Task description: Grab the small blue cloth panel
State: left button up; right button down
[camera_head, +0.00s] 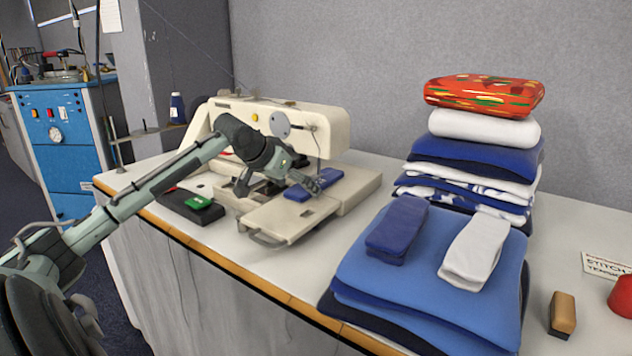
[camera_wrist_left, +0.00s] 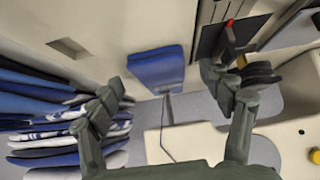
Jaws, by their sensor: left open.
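A small blue cloth panel (camera_head: 328,183) lies flat on the sewing machine's bed, partly hidden by a finger of my left gripper. It also shows in the left wrist view (camera_wrist_left: 156,68), ahead of and between the spread fingers. My left gripper (camera_head: 279,189) is open and empty over the machine bed; it also shows in the left wrist view (camera_wrist_left: 164,88). I cannot tell whether a finger touches the panel. Another blue folded cloth (camera_head: 397,230) lies on the light blue stack at the right. My right gripper is in neither view.
The cream sewing machine (camera_head: 355,191) rises behind and around my left gripper. A dark tray (camera_head: 184,207) with a green item is at left. A folded white cloth (camera_head: 475,250) and a tall fabric stack (camera_head: 483,125) stand at right. A wooden block (camera_head: 562,313) lies front right.

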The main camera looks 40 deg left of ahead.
pick_arm(q)
jog(key=shift+w+f, duration=0.2)
jog(key=shift+c, duration=0.6)
jog(key=c, duration=1.3)
jog(key=shift+o, duration=0.2)
jog(key=shift+r, duration=0.1)
